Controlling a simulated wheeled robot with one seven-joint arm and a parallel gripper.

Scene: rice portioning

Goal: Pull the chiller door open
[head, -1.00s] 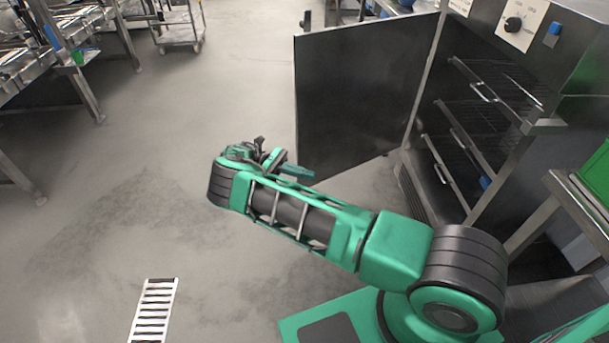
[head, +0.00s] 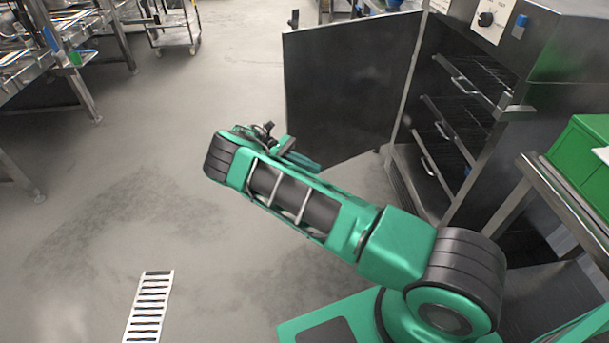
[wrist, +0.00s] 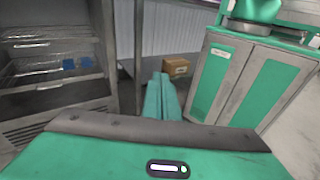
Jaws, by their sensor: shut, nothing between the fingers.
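The chiller door (head: 350,95) is a dark panel standing wide open, swung out from the chiller (head: 505,105) at the right of the head view. A small handle-like part (head: 293,18) shows at its upper left corner. The open chiller front shows wire racks and drawers with handles; the racks also show at the left of the wrist view (wrist: 60,70). My gripper (head: 303,160) is in front of the door's lower part in the head view, and I cannot tell the gap. In the wrist view my green fingers (wrist: 161,95) are together and empty, apart from any handle.
A green crate (head: 590,150) rests on a metal stand at the right. A white slatted floor grate (head: 149,308) lies at lower left, and a trolley (head: 175,38) stands far back. The wrist view shows a cardboard box (wrist: 177,68) and a green-panelled cabinet (wrist: 250,80).

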